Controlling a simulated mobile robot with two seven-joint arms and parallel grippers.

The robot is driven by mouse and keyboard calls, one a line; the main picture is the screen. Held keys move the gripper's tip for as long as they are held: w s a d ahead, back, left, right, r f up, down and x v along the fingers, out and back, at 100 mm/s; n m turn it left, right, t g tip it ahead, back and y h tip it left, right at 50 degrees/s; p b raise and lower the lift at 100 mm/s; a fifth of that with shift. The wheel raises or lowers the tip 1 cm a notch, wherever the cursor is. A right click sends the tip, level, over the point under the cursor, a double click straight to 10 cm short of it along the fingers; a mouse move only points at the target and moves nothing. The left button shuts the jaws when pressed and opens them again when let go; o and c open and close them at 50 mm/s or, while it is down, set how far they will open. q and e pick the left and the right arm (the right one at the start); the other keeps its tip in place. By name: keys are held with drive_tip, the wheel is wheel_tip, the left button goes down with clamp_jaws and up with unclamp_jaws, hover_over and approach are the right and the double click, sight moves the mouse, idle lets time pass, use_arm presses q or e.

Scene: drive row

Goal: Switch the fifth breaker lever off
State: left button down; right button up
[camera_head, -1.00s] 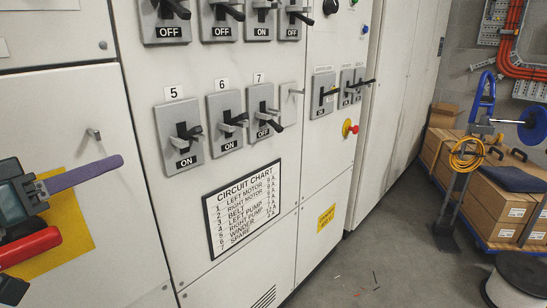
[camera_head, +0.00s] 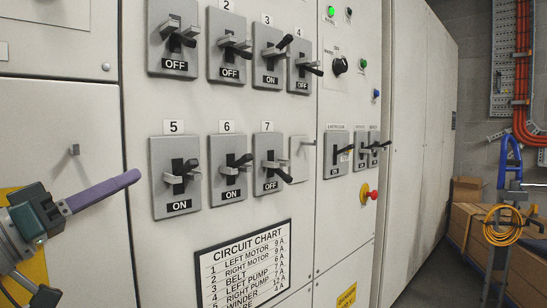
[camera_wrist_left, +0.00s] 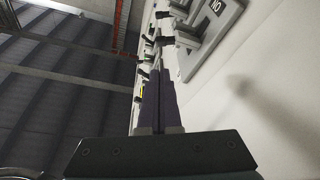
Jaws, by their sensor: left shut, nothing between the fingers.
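The fifth breaker (camera_head: 158,205) is a grey plate under the label 5, in the lower row of the cabinet front. Its sign reads ON. Its lever (camera_head: 191,176) is a black and grey handle sticking out of the plate. My left gripper (camera_head: 137,176) is shut and empty, its purple fingers pointing right, left of the breaker and apart from the lever in the head view. In the left wrist view the shut fingers (camera_wrist_left: 158,78) point towards a breaker plate (camera_wrist_left: 224,24) and levers close ahead; touching cannot be told there. My right gripper is not in view.
Breaker 6 (camera_head: 227,195) reads ON and breaker 7 (camera_head: 270,187) reads OFF, both to the right. An upper row of breakers sits above. A circuit chart (camera_head: 243,262) hangs below. A red knob (camera_head: 374,195) and smaller switches are further right.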

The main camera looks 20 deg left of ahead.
sight(181, 177)
use_arm(q)
drive_tip(key=b+x, duration=0.1)
drive_tip(key=x, duration=0.9)
drive_tip(key=shift+s+d+f+m+h+b, duration=0.1)
drive_tip(key=shift+f+m+h+b, duration=0.05)
drive_tip(key=shift+m+h+b, duration=0.15)
drive_tip(key=shift+d+f+m+h+b, duration=0.1)
drive_tip(key=shift+f+m+b, duration=0.1)
drive_tip(key=shift+m, duration=0.2)
drive_tip(key=f, duration=0.1)
drive_tip(key=d+f, duration=0.1)
drive_tip(key=shift+s+f+m+b, duration=0.2)
drive_tip(key=shift+f+m+b, duration=0.1)
drive_tip(key=shift+b, duration=0.05)
idle(0.4)
drive_tip(key=shift+a, duration=0.1)
drive_tip(key=p+v, duration=0.1)
drive_tip(key=v, duration=0.9)
drive_tip(key=shift+w, duration=0.1)
